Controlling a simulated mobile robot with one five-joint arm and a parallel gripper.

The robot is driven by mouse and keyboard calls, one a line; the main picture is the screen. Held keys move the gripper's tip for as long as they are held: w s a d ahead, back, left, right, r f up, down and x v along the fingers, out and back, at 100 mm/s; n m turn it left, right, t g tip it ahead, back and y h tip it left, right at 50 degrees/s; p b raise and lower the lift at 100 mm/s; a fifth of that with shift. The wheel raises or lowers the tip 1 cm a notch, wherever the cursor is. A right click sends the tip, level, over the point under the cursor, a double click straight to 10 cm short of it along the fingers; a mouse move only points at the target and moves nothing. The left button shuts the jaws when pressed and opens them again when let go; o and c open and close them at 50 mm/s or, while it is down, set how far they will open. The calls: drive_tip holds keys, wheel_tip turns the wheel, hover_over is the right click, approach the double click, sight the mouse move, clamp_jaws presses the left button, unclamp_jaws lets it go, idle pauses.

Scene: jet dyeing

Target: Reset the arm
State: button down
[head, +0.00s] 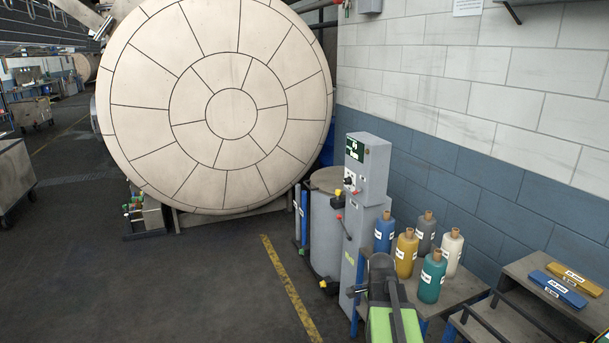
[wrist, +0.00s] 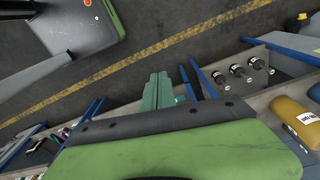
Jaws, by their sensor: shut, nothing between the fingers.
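My arm (head: 388,310), green and dark grey, shows at the bottom of the head view, in front of the low table with the bottles. In the wrist view, my gripper (wrist: 158,92) shows as two teal fingers side by side, shut with nothing between them. Below them in that view is the wide green and dark grey body of my arm. The fingers appear against the dark floor and seem to touch nothing. In the head view the fingertips cannot be clearly made out.
Blue (head: 384,235), yellow (head: 406,252), grey (head: 425,232), teal (head: 432,276) and white (head: 451,251) bottles stand on a low table (head: 465,287). A grey control box (head: 367,168) and drum (head: 326,230) stand behind. A large round vessel (head: 220,105) fills the back. Open floor (head: 190,290) lies left.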

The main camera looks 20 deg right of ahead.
drive_tip(key=w+a+n, duration=0.2)
drive_tip(key=a+n, duration=1.7)
drive_tip(key=a, duration=0.7)
drive_tip(key=shift+a+f+n+y+b, duration=0.15)
drive_tip(key=shift+f+n+y+b, duration=0.2)
drive_tip(key=shift+f+y, duration=0.1)
